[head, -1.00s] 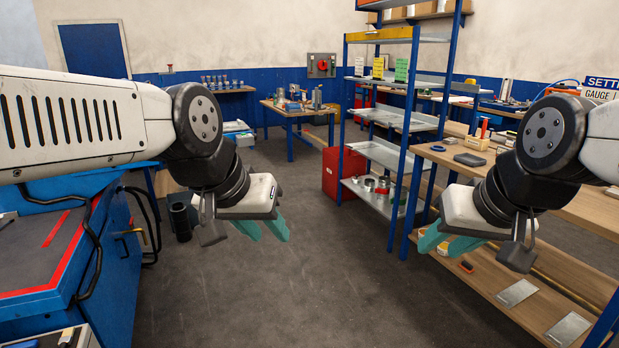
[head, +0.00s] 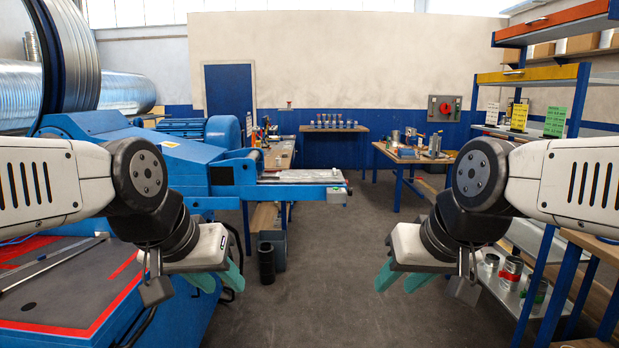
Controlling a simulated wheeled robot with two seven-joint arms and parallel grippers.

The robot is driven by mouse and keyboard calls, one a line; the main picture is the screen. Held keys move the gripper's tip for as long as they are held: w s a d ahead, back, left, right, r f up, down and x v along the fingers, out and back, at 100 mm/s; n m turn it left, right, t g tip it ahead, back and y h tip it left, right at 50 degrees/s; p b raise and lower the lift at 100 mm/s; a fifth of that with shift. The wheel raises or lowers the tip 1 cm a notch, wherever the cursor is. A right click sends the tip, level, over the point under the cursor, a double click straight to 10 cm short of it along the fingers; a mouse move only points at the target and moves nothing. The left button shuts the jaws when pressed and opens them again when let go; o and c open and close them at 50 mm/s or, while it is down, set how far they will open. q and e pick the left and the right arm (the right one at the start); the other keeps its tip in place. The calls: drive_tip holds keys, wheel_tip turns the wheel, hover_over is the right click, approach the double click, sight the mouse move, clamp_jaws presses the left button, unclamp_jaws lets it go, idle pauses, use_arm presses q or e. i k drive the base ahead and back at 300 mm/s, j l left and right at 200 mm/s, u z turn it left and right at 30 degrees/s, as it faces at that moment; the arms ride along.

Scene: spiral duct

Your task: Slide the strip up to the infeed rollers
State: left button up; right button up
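My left gripper (head: 221,282) hangs over the floor at the left of the head view, to the right of the red-bordered dark tabletop. Its two teal fingers are apart, with nothing between them. My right gripper (head: 398,282) hangs over the floor right of centre, also with its fingers apart and empty. A long thin grey metal piece (head: 50,262) lies on the dark tabletop at the left; I cannot tell if it is the strip. A blue machine (head: 165,160) stands behind, with a flat bed (head: 300,176) reaching right. I cannot make out the infeed rollers.
The red-bordered tabletop (head: 75,302) fills the lower left. A dark bin (head: 266,262) stands on the floor. A blue-post shelf (head: 566,130) is at the right. The floor (head: 315,300) between is clear.

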sight(334, 174)
drive_tip(key=i+l+u, duration=0.2)
drive_tip(key=i+l, duration=0.15)
drive_tip(key=i, duration=0.4)
drive_tip(key=i+l+u, duration=0.15)
drive_tip(key=i+l, duration=0.35)
drive_tip(key=i, duration=0.25)
drive_tip(key=i+l+u, duration=0.2)
drive_tip(key=i+l, duration=0.4)
drive_tip(key=i, duration=0.15)
